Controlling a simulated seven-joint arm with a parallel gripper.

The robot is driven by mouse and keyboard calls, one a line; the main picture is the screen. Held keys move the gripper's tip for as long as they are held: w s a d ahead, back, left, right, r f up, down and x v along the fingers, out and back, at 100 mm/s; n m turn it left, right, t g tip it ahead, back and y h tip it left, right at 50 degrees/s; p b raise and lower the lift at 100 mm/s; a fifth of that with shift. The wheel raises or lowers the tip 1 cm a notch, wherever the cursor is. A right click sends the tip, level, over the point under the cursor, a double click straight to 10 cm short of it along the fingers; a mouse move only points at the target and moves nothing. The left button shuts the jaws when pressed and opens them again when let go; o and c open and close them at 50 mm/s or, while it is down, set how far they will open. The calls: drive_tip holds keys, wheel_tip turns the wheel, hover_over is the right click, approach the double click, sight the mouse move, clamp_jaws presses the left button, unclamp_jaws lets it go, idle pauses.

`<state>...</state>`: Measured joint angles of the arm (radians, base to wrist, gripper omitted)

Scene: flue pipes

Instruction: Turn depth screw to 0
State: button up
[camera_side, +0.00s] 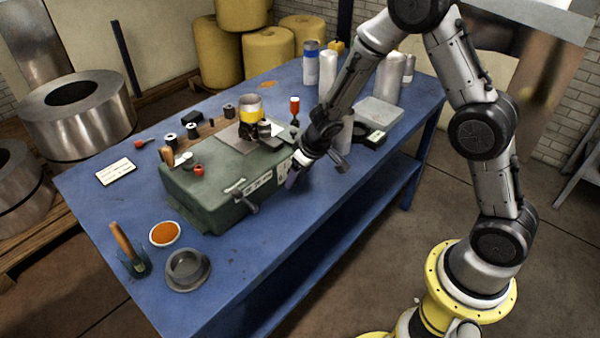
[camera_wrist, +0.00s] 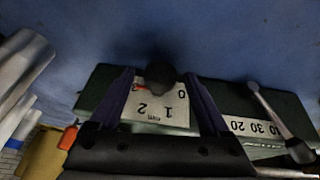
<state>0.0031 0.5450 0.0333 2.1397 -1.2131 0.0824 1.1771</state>
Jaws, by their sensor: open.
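The depth screw's dark round knob (camera_wrist: 160,74) shows in the wrist view in front of a white scale plate (camera_wrist: 160,112) marked 0, 1, 2 and mm. A small red pointer mark (camera_wrist: 138,87) shows left of the knob, on the side of the 2 and away from the 0. My gripper (camera_wrist: 158,80) has its two purple fingers apart, one on each side of the knob; I cannot tell whether either touches it. In the side view my gripper (camera_side: 294,177) is at the right end of the green machine (camera_side: 215,190), hiding the knob there.
A yellow-banded cup-like piece (camera_side: 250,108) sits on the machine. Silver cylinders (camera_side: 391,72) stand behind my arm.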

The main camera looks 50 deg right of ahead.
clamp_jaws()
idle(0.3)
drive_tip(key=shift+a+h, duration=0.2)
drive_tip(key=shift+h, duration=0.6)
drive_tip(key=shift+a+f+n+h, duration=0.15)
drive_tip(key=shift+n+h, duration=0.25)
drive_tip(key=shift+h, duration=0.3)
drive_tip(key=h, duration=0.3)
drive_tip(key=shift+a+f+n, duration=0.15)
drive_tip(key=shift+a+n, duration=0.1)
drive_tip(key=shift+n, duration=0.05)
drive_tip(key=h, duration=0.3)
drive_tip(key=n+t+h, duration=0.1)
drive_tip(key=shift+a+f+h, duration=0.2)
drive_tip(key=shift+f+h, duration=0.1)
drive_tip(key=shift+f+n+t+h, duration=0.15)
drive_tip(key=shift+n+t+h, duration=0.2)
drive_tip(key=shift+h, duration=0.6)
drive_tip(key=shift+f+n+t+h, duration=0.15)
drive_tip(key=shift+n+t+h, duration=0.15)
drive_tip(key=shift+h, duration=0.65)
